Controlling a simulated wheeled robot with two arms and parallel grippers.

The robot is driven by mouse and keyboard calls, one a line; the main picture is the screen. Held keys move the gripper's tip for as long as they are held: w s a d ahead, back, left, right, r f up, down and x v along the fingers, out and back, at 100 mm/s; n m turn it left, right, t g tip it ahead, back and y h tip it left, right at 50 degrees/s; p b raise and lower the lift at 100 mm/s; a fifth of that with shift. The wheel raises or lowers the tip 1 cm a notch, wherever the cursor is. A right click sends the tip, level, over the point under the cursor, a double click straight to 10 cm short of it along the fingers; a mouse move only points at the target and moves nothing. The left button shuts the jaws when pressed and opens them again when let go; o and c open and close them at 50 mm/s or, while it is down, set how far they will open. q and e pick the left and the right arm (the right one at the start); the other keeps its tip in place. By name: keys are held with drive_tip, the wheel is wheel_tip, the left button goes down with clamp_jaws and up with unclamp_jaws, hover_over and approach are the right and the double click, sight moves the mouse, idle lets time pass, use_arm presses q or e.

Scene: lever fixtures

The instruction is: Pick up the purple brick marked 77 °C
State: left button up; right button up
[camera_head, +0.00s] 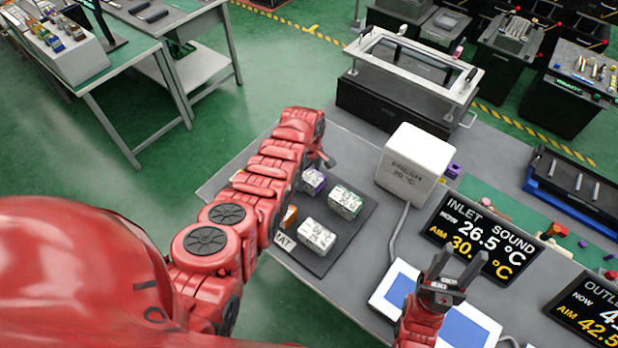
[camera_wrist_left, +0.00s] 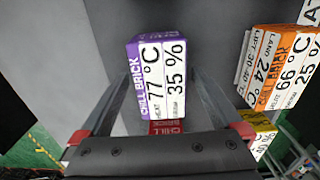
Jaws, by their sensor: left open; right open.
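The purple brick (camera_wrist_left: 157,78) reads "CHILL BRICK", 77 °C and 35 % in the left wrist view. It also shows in the head view (camera_head: 313,182), partly hidden by my left arm. It sits on the dark mat (camera_head: 353,243). My left gripper (camera_head: 321,158) is open above it. In the left wrist view its fingers (camera_wrist_left: 160,88) lie on either side of the brick; I cannot tell whether they touch it. My right gripper (camera_head: 441,272) is open and empty above a white and blue panel at the lower right.
An orange brick marked 66 °C (camera_wrist_left: 287,70), a green-ended brick (camera_head: 345,202) and a white-faced brick (camera_head: 317,236) are near the purple one. A white box marked FRESH 20 °C (camera_head: 414,165) stands to the right.

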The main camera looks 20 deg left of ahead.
use_arm(q)
drive_tip(key=shift+f+b, duration=0.3)
drive_tip(key=shift+b, duration=0.05)
idle(0.5)
clamp_jaws()
idle(0.6)
